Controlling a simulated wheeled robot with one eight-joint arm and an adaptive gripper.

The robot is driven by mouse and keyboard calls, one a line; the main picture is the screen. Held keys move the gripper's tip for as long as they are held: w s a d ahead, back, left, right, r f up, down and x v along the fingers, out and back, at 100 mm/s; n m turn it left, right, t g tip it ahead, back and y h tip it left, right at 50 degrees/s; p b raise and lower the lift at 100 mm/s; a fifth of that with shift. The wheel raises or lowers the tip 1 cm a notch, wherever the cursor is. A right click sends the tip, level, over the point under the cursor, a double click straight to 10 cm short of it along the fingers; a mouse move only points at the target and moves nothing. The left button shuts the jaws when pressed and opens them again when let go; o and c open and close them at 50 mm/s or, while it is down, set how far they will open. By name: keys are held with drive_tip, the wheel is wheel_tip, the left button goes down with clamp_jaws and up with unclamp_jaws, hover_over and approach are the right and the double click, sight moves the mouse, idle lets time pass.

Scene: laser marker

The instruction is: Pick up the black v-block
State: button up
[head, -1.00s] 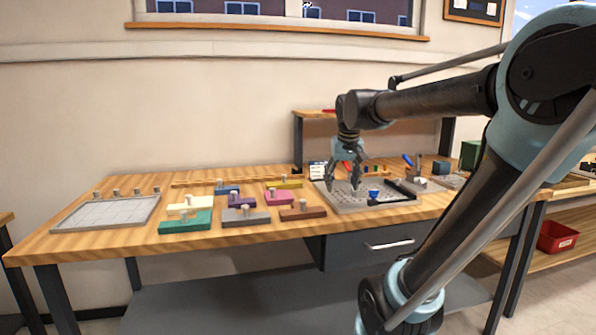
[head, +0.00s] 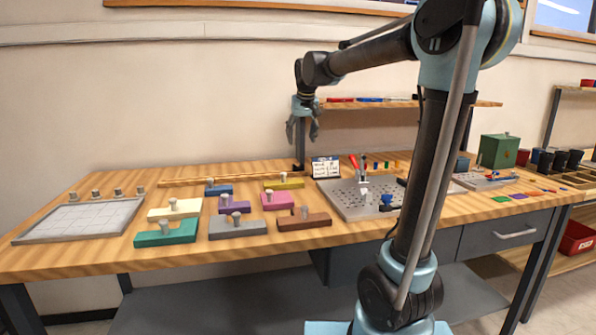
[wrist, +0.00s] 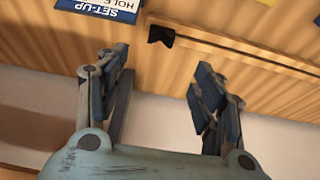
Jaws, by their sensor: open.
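My gripper (head: 303,134) is open and empty, pointing down above the back of the bench near the shelf's left post. In the wrist view my gripper (wrist: 155,78) shows its two fingers spread with nothing between them. A small black notched piece (wrist: 160,35) lies on the wood at the end of a wooden strip, beyond the fingertips and apart from them. It may be the black v-block, but I cannot tell for sure. In the head view a dark spot (head: 298,168) shows at the same strip's end, too small to make out.
The wooden strip (head: 225,178) runs along the back. Several coloured knobbed blocks, such as the teal one (head: 165,233), stand at the left middle. A sign card (head: 326,167) and a perforated plate (head: 348,198) are to the right. The shelf (head: 350,105) rises behind.

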sight(298, 168)
drive_tip(key=x, duration=1.2)
drive_tip(key=shift+w+f, duration=0.15)
drive_tip(key=shift+f, duration=0.25)
drive_tip(key=shift+c, duration=0.6)
drive_tip(key=c, duration=1)
